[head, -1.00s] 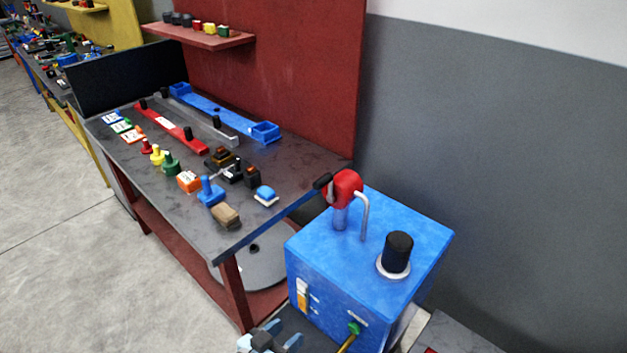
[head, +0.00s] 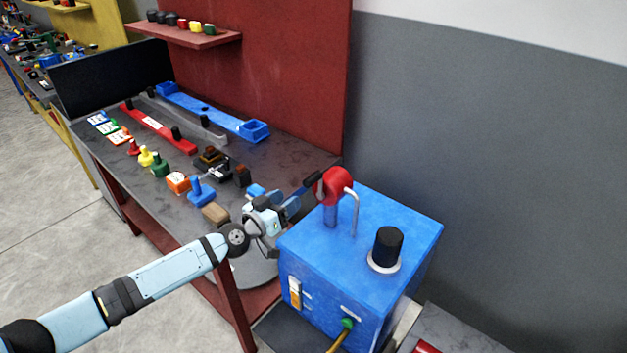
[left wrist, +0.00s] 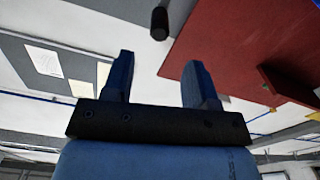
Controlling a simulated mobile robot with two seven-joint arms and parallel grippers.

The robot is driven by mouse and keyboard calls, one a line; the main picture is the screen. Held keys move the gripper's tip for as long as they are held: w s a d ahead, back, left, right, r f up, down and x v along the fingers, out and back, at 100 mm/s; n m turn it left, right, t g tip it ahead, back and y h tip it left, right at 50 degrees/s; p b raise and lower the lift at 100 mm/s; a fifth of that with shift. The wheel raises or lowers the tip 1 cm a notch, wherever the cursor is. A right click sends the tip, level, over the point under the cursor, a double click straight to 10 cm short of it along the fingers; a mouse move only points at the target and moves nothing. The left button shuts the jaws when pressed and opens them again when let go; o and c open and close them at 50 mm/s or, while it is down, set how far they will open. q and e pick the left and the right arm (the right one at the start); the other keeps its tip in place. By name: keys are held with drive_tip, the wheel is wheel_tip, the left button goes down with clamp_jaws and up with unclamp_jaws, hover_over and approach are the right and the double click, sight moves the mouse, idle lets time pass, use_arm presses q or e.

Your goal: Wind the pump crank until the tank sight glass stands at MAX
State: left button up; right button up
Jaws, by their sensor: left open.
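The blue tank (head: 405,225) stands at the right end of the bench. A red pump head (head: 336,183) sits on a post on its top, with a bent grey pipe (head: 353,212). The black crank grip (head: 312,183) points left from the pump head. The sight glass (head: 295,292) on the tank front shows orange in part of a white strip; its marks are too small to read. My left gripper (head: 287,203) is open and empty, just short of the crank grip. The left wrist view shows the black grip (left wrist: 159,23) beyond the open fingers (left wrist: 158,65). My right gripper is not visible.
A black cap (head: 388,244) stands on the tank top. A green fitting (head: 347,323) with a yellow hose is on the tank front. The dark bench (head: 265,155) holds several small parts close by my left arm. A red wall panel (head: 270,70) rises behind the bench.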

sight(314, 179)
use_arm(q)
drive_tip(key=b+x, duration=0.4)
drive_tip(key=x, duration=0.6)
drive_tip(key=shift+f, duration=0.15)
drive_tip(key=shift+w+d, duration=0.4)
drive_tip(key=shift+w, duration=0.2)
drive_tip(key=c, duration=0.8)
clamp_jaws()
